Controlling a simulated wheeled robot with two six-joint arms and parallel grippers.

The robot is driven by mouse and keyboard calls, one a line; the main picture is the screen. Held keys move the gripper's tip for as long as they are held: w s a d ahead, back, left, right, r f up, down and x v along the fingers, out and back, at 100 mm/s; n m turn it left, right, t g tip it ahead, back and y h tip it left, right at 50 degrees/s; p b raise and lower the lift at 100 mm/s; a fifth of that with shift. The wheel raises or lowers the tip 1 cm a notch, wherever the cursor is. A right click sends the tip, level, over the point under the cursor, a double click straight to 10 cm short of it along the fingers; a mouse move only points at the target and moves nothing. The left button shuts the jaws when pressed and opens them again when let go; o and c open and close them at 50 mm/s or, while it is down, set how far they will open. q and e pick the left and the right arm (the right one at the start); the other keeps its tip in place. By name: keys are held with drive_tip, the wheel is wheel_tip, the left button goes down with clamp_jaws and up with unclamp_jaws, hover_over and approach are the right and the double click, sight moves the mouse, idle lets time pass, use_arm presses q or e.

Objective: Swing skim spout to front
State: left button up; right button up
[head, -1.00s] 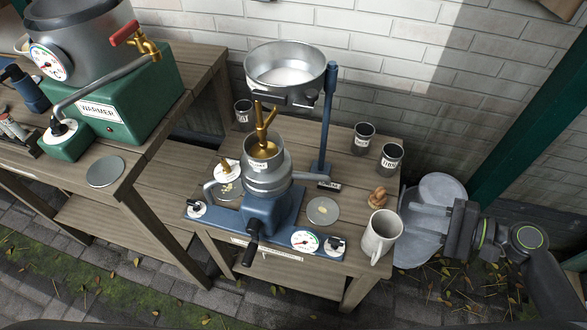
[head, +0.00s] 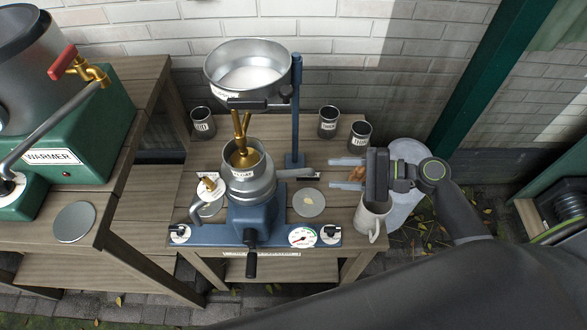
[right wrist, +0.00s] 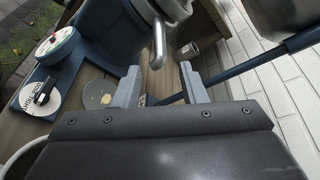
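The blue cream separator (head: 254,215) stands on the wooden bench. A grey spout (head: 298,173) sticks out to the right from its metal bowls, towards the post foot. A second grey spout (head: 197,209) curves down on the left. I cannot read which is marked skim. My right gripper (head: 348,174) is open and empty, its fingers pointing left, right of the right spout and apart from it. In the right wrist view, a bent metal spout (right wrist: 158,45) shows beyond the open fingers (right wrist: 160,86). My left gripper is not in view.
A milk pan (head: 252,68) sits above on a blue post (head: 295,105). Dark cups (head: 328,122) stand behind the gripper. A mug (head: 371,218) stands below it at the bench edge. A round disc (head: 309,203) lies right of the separator. The warmer (head: 62,150) is at left.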

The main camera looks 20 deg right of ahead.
sight(295, 172)
drive_tip(key=p+x, duration=0.1)
drive_tip(key=x, duration=1)
drive_tip(key=shift+a, duration=0.1)
clamp_jaws()
